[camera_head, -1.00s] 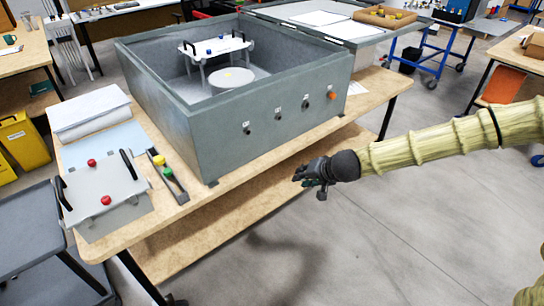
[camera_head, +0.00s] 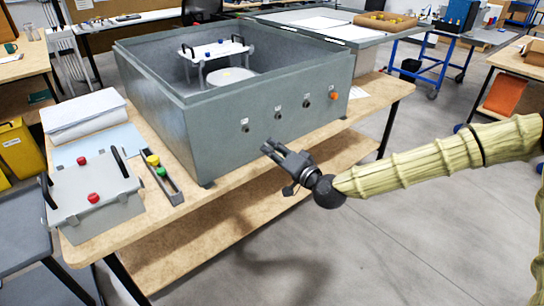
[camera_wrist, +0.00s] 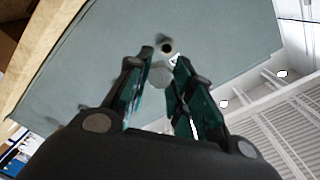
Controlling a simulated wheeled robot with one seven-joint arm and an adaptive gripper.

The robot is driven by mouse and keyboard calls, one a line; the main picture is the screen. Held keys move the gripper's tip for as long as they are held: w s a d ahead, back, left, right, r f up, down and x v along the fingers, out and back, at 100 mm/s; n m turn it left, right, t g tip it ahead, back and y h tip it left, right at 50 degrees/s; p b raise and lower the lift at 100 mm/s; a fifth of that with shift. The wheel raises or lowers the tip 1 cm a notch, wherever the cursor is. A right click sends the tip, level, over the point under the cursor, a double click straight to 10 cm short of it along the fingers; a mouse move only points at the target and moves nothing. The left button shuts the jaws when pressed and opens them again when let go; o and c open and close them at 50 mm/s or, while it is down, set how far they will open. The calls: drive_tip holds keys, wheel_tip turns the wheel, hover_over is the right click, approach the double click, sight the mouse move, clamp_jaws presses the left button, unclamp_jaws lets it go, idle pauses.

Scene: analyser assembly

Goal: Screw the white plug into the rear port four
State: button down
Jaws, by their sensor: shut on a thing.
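The grey analyser box (camera_head: 235,147) stands on the wooden bench. Its near panel has a row of dark round ports, including one at the left (camera_head: 245,128) and one in the middle (camera_head: 278,115); an orange fitting (camera_head: 334,95) sits at the right end. The port labels are too small to read. My gripper (camera_head: 268,149) is in front of this panel, pointing at it. In the wrist view, my gripper (camera_wrist: 163,66) is shut on a pale plug (camera_wrist: 160,77). A dark port hole (camera_wrist: 167,47) shows just beyond it; the plug looks apart from it.
A grey case with red knobs (camera_head: 92,200), a small rack with a yellow and a green knob (camera_head: 167,181) and a white stack (camera_head: 84,115) are left of the box. The bench's front edge (camera_head: 240,178) runs below my gripper. Open floor lies at right.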

drive_tip(key=w+a+n+p, duration=0.1)
drive_tip(key=w+a+n, duration=0.1)
drive_tip(key=n, duration=0.9)
drive_tip(key=w+a+n+p, duration=0.2)
drive_tip(key=w+a+n, duration=0.1)
drive_tip(key=n, duration=0.9)
drive_tip(key=shift+w+r+y, duration=0.2)
drive_tip(key=shift+w+y, duration=0.1)
drive_tip(key=shift+w, duration=0.15)
idle(0.5)
drive_tip(key=shift+w+b, duration=0.15)
drive_tip(key=shift+b, duration=0.3)
idle(1.5)
